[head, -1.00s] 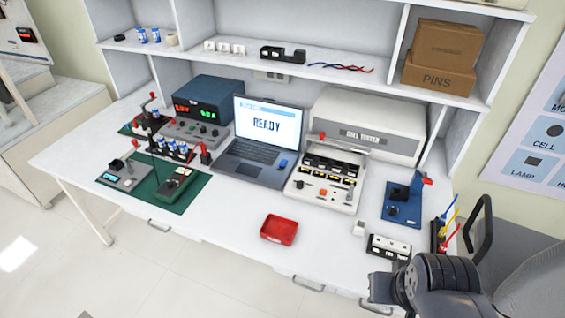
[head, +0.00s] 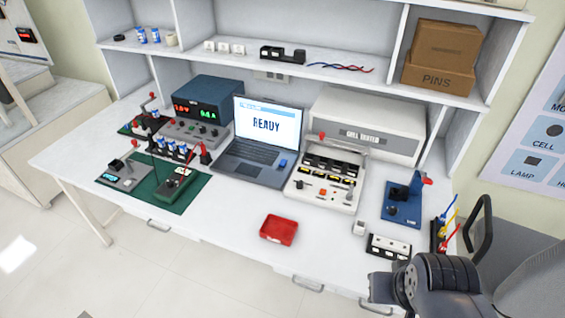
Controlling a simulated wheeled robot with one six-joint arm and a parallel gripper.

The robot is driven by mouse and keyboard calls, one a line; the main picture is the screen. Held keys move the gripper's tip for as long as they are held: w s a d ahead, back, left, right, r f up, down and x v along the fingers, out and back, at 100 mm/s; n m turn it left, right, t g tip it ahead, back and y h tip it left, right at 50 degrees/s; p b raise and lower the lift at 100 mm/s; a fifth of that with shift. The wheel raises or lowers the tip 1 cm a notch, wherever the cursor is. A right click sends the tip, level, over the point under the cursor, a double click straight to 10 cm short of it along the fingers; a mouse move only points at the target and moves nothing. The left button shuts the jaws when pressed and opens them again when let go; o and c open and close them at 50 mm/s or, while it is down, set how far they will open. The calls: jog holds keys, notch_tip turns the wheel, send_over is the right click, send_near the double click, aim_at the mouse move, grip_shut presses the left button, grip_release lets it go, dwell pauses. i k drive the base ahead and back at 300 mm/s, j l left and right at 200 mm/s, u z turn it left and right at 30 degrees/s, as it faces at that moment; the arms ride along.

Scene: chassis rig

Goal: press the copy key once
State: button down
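An open laptop (head: 255,150) stands in the middle of the bench, its lit screen (head: 267,124) reading READY. Its dark keyboard (head: 254,152) faces me. A small blue patch (head: 283,163) shows at the right of the keyboard deck. No copy label can be read at this size, so I cannot tell which key is the copy key. Parts of my own arm show at the lower right, apart from the laptop and near the bench's front right corner. My gripper's fingers are not visible.
A red tray (head: 279,229) lies near the front edge. A white cell tester (head: 367,128) with a control panel (head: 325,187) stands right of the laptop. A power supply (head: 205,101) and a green mat (head: 160,193) are left. A blue fixture (head: 403,203) stands right. Bench front centre is mostly clear.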

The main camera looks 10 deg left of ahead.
aim_at(282, 164)
jog(key=i+j, duration=0.15)
jog(key=j, duration=0.2)
jog(key=i+j, duration=0.1)
jog(key=j, duration=0.25)
jog(key=i+j, duration=0.15)
jog(key=j, duration=0.2)
jog(key=i+j, duration=0.15)
jog(key=j, duration=0.2)
jog(key=i+j, duration=0.1)
jog(key=j, duration=0.3)
jog(key=i+j+u, duration=0.1)
jog(key=j, duration=0.25)
